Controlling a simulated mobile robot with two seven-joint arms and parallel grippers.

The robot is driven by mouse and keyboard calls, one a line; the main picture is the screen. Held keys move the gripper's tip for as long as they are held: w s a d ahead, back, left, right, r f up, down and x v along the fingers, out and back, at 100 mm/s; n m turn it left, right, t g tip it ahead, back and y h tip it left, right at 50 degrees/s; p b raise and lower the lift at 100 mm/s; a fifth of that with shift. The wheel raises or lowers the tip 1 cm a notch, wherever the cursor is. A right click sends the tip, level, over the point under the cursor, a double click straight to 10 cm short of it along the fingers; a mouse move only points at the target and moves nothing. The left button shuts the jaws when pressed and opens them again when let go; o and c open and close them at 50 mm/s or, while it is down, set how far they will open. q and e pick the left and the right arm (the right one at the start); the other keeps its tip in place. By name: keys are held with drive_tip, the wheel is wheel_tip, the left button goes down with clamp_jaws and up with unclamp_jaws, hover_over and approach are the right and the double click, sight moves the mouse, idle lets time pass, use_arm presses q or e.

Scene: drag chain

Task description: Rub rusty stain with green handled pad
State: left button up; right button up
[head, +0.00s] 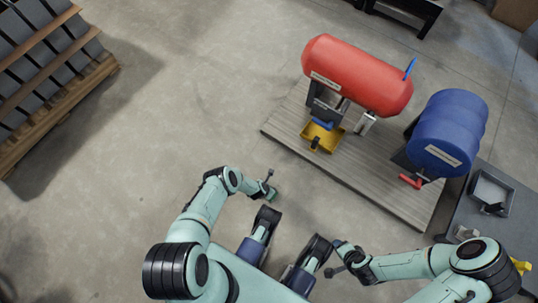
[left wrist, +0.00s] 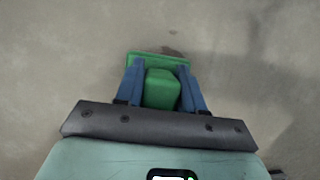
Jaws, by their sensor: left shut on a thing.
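The green handled pad (left wrist: 160,60) is in my left gripper (left wrist: 161,92), whose two blue fingers are shut on its blocky green handle. In the head view the pad (head: 271,195) is a small green piece at my left gripper (head: 268,188), over the bare concrete floor. A dark brownish mark (left wrist: 170,50) shows on the floor just past the pad's far edge, partly hidden by the pad. I cannot tell if the pad touches the floor. My right gripper (head: 335,259) is low at centre right, away from the pad; its finger opening is unclear.
A wooden platform (head: 290,132) at right bears a red tank (head: 355,75), a blue drum (head: 447,130) and a yellow tray (head: 332,137). A grey table (head: 510,235) stands at far right. A loaded pallet (head: 60,110) is at upper left. Floor between is clear.

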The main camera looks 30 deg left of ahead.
use_arm(q)
drive_tip(key=shift+f+b, duration=0.7)
drive_tip(key=shift+f, duration=0.05)
